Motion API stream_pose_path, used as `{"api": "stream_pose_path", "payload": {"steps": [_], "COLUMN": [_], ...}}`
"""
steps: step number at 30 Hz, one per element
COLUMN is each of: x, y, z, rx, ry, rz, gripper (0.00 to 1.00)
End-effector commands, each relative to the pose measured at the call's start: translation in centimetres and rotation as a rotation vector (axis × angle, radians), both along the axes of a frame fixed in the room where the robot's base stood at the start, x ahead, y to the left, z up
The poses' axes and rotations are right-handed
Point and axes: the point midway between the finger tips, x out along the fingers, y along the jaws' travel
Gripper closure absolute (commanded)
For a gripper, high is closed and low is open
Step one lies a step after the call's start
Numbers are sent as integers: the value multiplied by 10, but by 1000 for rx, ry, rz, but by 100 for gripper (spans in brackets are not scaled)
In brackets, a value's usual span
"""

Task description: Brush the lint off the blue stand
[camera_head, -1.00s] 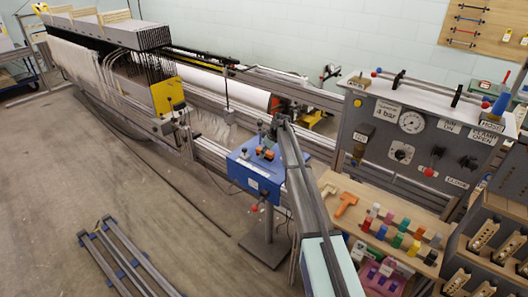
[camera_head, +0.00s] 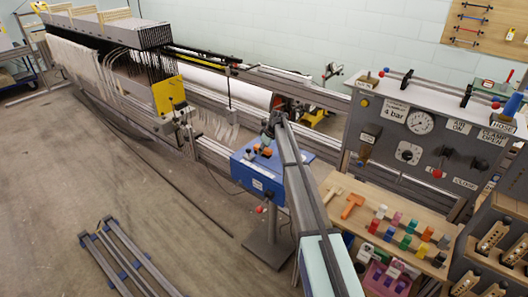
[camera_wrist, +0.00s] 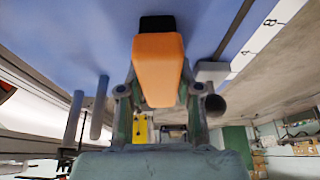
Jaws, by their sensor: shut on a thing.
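The blue stand (camera_head: 258,178) is a blue-topped box on a grey post, near the middle of the head view. Its blue surface (camera_wrist: 75,35) fills the upper part of the wrist view. My gripper (camera_wrist: 158,92) is shut on an orange block with a black end (camera_wrist: 158,55), which looks like a brush. The black end is against or very close to the blue surface; I cannot tell if it touches. No lint can be made out.
Dark knobs and a red ball (camera_head: 259,210) stick out of the stand. The loom frame (camera_head: 210,150) runs behind it. A wooden board of coloured pegs (camera_head: 405,232) and a grey gauge panel (camera_head: 425,130) stand to the right. Open floor (camera_head: 120,185) lies left.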

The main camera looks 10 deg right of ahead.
Motion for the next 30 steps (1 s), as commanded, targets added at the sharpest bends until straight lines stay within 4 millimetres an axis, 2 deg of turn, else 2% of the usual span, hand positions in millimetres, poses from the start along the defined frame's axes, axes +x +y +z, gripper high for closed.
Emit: {"api": "stream_pose_path", "payload": {"steps": [4,6,22,30], "x": [1,1,1,1], "y": [1,2,4,4], "z": [5,23,70,82], "rx": [-1,0,0,0], "ry": [1,-3,-1,0], "rz": [0,0,1,2], "gripper": [100,100,100,100]}}
